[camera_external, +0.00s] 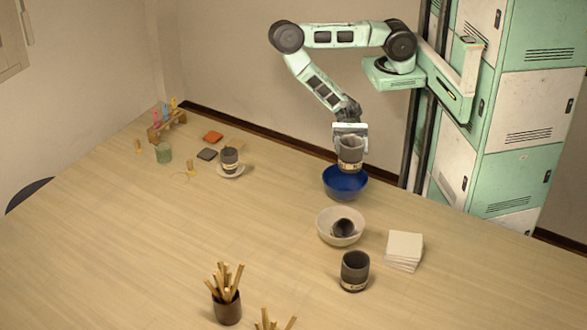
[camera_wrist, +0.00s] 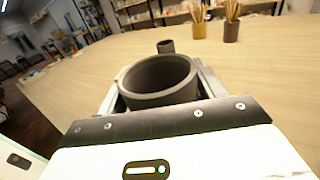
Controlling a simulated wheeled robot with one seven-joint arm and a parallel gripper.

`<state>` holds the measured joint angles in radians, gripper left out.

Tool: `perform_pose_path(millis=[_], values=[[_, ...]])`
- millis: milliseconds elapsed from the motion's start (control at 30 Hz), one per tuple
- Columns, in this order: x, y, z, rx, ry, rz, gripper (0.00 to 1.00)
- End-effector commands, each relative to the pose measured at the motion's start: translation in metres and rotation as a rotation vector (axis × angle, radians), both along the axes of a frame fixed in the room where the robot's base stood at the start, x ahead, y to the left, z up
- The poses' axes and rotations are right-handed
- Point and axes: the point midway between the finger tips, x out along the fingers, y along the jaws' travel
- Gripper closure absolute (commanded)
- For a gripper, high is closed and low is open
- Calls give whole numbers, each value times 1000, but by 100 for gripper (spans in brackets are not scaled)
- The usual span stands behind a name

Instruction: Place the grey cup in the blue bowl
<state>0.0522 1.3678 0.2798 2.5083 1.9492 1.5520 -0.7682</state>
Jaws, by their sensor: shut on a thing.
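A grey cup (camera_external: 350,154) with a pale band is upright in my gripper (camera_external: 350,130). The gripper is shut on it; in the wrist view the grey cup (camera_wrist: 158,82) sits between the fingers with its open mouth showing. The blue bowl (camera_external: 345,187) is directly below the cup in the external view. The cup's base overlaps the bowl's opening there, and I cannot tell whether it touches the bowl. The blue bowl does not show in the wrist view.
A cream bowl (camera_external: 325,222) holding a small dark cup (camera_external: 343,228) stands in front. Nearby are another dark cup (camera_external: 355,272) and stacked white tiles (camera_external: 404,250). A cup (camera_external: 229,160) on a saucer (camera_external: 231,174) and a stick holder (camera_external: 228,309) stand further left. The table's left middle is clear.

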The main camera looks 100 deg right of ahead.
Motion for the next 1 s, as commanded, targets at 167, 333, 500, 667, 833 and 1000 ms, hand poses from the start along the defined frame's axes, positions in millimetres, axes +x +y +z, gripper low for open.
perform_pose_path(millis=[167, 333, 500, 667, 833, 1000], values=[[0, 0, -4, 1, 1, -1, 62], [0, 0, -9, 1, 2, -1, 62], [0, 0, -13, 0, 1, -1, 62], [0, 0, -12, -1, 0, 0, 10], [0, 0, -12, -1, 0, 0, 10], [0, 0, -12, -1, 0, 0, 10]])
